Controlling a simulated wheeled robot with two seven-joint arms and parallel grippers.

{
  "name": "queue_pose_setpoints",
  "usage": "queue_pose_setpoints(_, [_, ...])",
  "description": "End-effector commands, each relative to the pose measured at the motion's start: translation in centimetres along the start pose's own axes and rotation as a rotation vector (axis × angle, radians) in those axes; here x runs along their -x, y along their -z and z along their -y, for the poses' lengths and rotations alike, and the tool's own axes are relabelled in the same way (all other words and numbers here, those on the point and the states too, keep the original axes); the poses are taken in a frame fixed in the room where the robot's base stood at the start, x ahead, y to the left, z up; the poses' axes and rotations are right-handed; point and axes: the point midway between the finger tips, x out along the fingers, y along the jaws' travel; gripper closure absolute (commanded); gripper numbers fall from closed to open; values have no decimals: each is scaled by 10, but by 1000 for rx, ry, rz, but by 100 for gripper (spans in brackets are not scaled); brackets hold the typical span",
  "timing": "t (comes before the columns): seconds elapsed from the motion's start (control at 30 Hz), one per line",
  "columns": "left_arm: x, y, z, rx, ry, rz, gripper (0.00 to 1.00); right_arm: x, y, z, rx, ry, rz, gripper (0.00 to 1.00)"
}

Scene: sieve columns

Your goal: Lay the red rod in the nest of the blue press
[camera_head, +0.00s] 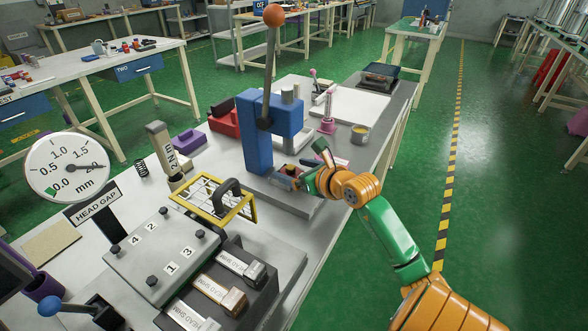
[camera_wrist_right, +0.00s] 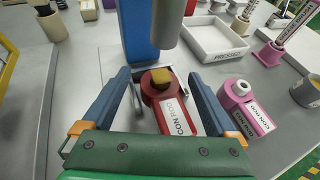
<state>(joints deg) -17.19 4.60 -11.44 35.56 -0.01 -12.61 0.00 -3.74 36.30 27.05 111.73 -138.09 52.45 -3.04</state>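The blue press (camera_head: 257,135) stands on the bench with its lever up. In the right wrist view its blue column (camera_wrist_right: 137,30) and grey ram (camera_wrist_right: 168,22) are at the top. The red rod (camera_wrist_right: 160,96), labelled CON ROD, lies flat below the ram, by a grey metal holder on the press base. A brass-coloured piece (camera_wrist_right: 161,76) shows in its round end. My right gripper (camera_head: 305,170) is at the press base. Its two fingers (camera_wrist_right: 160,80) are spread on either side of the red rod, with gaps visible. Whether the rod is fully seated cannot be told. My left gripper is out of view.
A pink rod (camera_wrist_right: 243,104) lies to the right of the gripper. A yellow-framed guard (camera_head: 246,211) with a black handle and a numbered grey block (camera_head: 163,251) stand nearer on the bench.

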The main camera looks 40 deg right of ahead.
Motion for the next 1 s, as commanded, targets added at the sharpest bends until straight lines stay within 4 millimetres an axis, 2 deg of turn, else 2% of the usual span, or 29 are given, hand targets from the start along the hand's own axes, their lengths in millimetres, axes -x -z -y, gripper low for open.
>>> queue_pose_setpoints(0.17, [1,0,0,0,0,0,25,1,-1,0,0,0,0,7])
queue_pose_setpoints(0.27, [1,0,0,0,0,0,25,11,0,0,0,0,1,7])
queue_pose_setpoints(0.6, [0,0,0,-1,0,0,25,96,0,0,2,2,0,7])
queue_pose_setpoints(0.7, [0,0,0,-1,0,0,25,112,0,0,-1,1,1,7])
queue_pose_setpoints(0.8, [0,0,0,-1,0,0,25,120,0,0,0,0,-1,7])
queue_pose_setpoints(1.0, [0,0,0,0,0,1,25,121,-1,0,1,0,0,7])
